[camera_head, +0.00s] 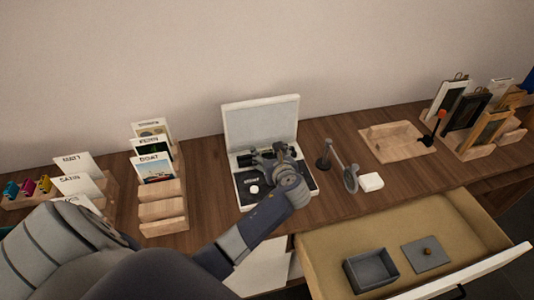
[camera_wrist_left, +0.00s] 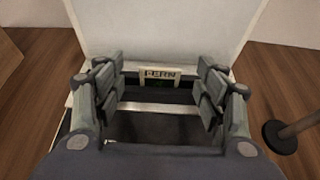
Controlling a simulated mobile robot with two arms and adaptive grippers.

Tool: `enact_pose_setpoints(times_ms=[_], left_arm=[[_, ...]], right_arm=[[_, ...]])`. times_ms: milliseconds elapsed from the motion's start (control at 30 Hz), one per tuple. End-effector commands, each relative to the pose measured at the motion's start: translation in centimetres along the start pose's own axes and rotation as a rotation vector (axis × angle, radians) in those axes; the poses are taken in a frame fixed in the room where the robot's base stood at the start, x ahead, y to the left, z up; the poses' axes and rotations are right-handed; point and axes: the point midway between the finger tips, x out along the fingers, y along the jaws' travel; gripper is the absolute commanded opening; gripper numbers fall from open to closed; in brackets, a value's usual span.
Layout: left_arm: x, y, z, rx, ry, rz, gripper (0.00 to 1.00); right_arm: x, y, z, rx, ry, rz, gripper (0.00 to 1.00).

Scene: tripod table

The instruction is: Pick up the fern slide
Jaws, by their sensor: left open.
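The fern slide (camera_wrist_left: 160,73) shows in the left wrist view as a small pale-framed piece with the label "FERN" and a dark green middle. It stands in the open white case (camera_head: 262,119), near the lid. My left gripper (camera_head: 272,155) is over the case; it also shows in the left wrist view (camera_wrist_left: 160,88). Its two fingers are open, one on each side of the slide, with a gap to it on both sides. In the head view the gripper hides the slide. My right gripper is not in view.
A wooden card rack (camera_head: 163,210) stands left of the case. A small stand with a curved arm (camera_head: 341,163) and a white block (camera_head: 371,182) are to its right. Framed pieces fill a rack (camera_head: 475,147) far right. An open drawer (camera_head: 390,235) holds a grey box (camera_head: 371,269).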

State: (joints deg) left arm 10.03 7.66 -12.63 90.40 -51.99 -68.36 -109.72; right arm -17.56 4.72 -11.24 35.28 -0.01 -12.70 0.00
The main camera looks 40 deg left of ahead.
Motion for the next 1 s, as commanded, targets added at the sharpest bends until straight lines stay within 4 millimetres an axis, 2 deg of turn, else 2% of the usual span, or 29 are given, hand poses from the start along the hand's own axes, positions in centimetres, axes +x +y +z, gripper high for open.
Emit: enact_pose_setpoints(times_ms=[33,167,433,500,633,1000], left_arm=[[0.7,0.0,0.1,0.000,0.000,0.001,0.65],[1.8,-0.1,0.0,0.000,0.001,-0.001,0.65],[2.0,-0.1,-0.1,0.000,0.002,-0.002,0.65],[2.0,-0.1,-0.1,0.000,0.002,-0.002,0.52],[2.0,-0.1,-0.1,0.000,0.002,-0.001,0.32],[2.0,-0.1,0.0,-0.001,0.002,-0.001,0.31]], right_arm=[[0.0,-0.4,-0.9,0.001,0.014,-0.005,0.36],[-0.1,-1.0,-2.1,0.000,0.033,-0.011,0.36],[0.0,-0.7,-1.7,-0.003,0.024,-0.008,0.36],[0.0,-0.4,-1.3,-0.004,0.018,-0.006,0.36],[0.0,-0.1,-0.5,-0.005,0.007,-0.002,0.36],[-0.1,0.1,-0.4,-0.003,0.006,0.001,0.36]])
